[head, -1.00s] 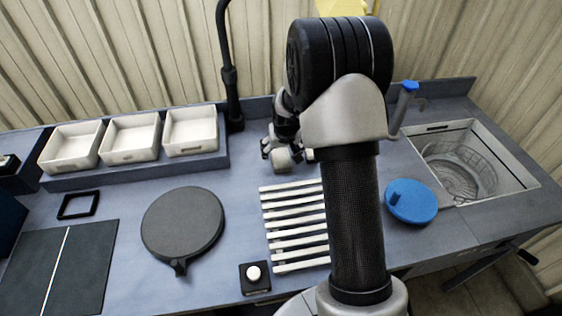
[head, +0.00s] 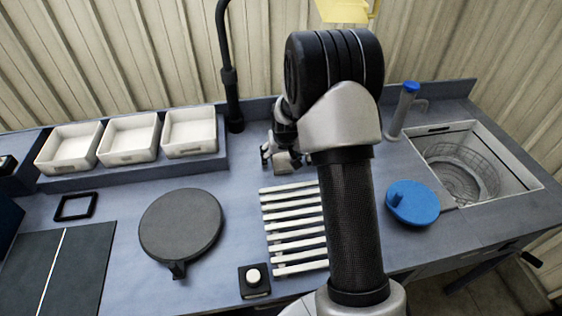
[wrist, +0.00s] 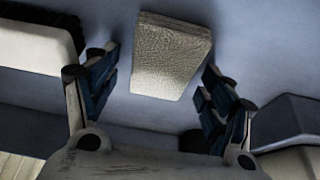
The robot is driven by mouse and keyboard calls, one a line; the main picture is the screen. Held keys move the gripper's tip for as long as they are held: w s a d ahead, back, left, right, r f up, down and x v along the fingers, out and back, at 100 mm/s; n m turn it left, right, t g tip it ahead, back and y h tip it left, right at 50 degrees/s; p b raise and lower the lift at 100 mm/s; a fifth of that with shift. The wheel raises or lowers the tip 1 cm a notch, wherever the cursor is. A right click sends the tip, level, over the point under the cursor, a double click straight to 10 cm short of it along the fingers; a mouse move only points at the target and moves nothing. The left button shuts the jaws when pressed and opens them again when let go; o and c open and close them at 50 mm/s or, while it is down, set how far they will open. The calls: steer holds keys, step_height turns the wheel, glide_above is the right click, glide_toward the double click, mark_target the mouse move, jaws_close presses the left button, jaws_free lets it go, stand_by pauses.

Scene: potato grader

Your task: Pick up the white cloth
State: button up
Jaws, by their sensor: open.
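The white cloth (wrist: 170,58) shows in the wrist view as a folded, textured, off-white block lying on the blue-grey worktop. My gripper (wrist: 156,84) is open, with one finger on each side of the cloth's near end. The fingers look apart from the cloth, and nothing is held. In the head view my gripper (head: 274,154) is low over the worktop behind the slatted rack, partly hidden by my arm. A small pale patch beside its fingers looks like the cloth, mostly hidden.
White slats (head: 292,230) lie in front of my gripper. White bins (head: 190,147) and a black post (head: 232,100) stand left of it. A round dark plate (head: 181,222) lies front left. A blue-capped bottle (head: 403,112), blue lid (head: 413,203) and sink basket (head: 460,170) are right.

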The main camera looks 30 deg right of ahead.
mark_target(281, 157)
steer(key=shift+s+f, duration=0.15)
steer(key=shift+s, duration=0.05)
steer(key=c, duration=1.2)
steer(key=r+p, duration=0.2)
steer(key=r, duration=0.8)
steer(key=r+p, duration=0.3)
steer(key=r, duration=0.8)
steer(key=shift+w+p, duration=0.2)
steer(key=shift+p, duration=0.15)
steer(key=shift+f, duration=0.1)
steer(key=o, duration=0.6)
steer(key=shift+c, duration=0.2)
steer(key=c, duration=0.4)
